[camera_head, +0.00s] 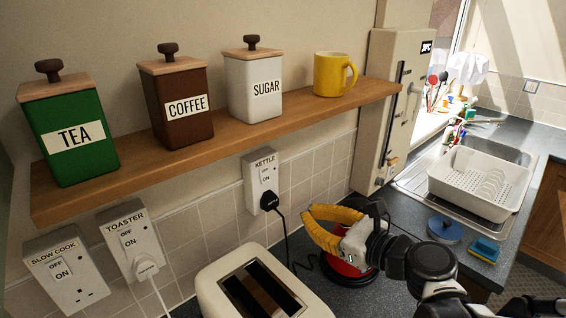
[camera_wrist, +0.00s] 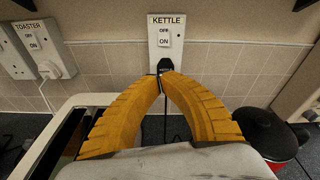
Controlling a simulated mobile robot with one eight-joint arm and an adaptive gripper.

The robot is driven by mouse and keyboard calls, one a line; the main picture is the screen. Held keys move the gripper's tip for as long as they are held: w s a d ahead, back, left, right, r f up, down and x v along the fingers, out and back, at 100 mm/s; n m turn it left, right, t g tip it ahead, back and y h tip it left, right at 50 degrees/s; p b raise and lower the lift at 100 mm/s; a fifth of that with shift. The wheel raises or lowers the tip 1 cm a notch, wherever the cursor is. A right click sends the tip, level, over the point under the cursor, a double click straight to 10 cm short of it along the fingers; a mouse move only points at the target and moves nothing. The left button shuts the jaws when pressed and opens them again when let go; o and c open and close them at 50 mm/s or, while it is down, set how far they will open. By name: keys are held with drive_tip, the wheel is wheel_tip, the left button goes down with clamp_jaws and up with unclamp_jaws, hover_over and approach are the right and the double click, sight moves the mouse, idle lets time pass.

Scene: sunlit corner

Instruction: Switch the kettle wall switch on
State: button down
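The kettle wall switch (camera_head: 266,172) is a white rocker marked OFF above ON, on a wall plate labelled KETTLE under the shelf. It also shows in the wrist view (camera_wrist: 164,36), upper middle. I cannot tell which way the rocker is pressed. A black plug (camera_head: 269,200) sits in the socket below it, its cord hanging down. My gripper (camera_head: 309,214) has yellow curved fingers and is right of and below the switch in the head view. In the wrist view its fingertips (camera_wrist: 162,77) come together just below the plug, holding nothing visible. They look apart from the switch.
A wooden shelf (camera_head: 225,142) with canisters and a yellow mug (camera_head: 334,75) overhangs the switch. The toaster (camera_head: 228,291) stands below. The red kettle (camera_wrist: 279,138) is at right in the wrist view. TOASTER (camera_head: 130,240) and SLOW COOK (camera_head: 62,268) switches are to the left.

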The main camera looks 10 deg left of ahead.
sight(262, 184)
drive_tip(key=shift+w+a+r+m+t+y, duration=0.1)
drive_tip(key=shift+w+r+m+t+y, duration=0.15)
drive_tip(key=shift+m, duration=0.3)
drive_tip(key=shift+w+a+r+m+t+y, duration=0.1)
drive_tip(key=shift+r+m, duration=0.25)
drive_tip(key=shift+m, duration=0.2)
drive_tip(key=shift+a, duration=0.1)
drive_tip(key=b+x, duration=0.2)
drive_tip(key=x, duration=1.2)
drive_tip(key=shift+f, duration=0.15)
drive_tip(key=shift+w+a+f+b, duration=0.3)
drive_tip(key=shift+w+a+b, duration=0.1)
drive_tip(key=shift+b, duration=0.15)
drive_tip(key=shift+s+d+r, duration=0.1)
drive_tip(key=shift+r, duration=0.05)
drive_tip(key=shift+s+d, duration=0.1)
drive_tip(key=f+v, duration=0.3)
drive_tip(key=v, duration=1)
drive_tip(key=shift+s+d+p, duration=0.2)
drive_tip(key=shift+d+p, duration=0.05)
drive_tip(key=shift+p, duration=0.2)
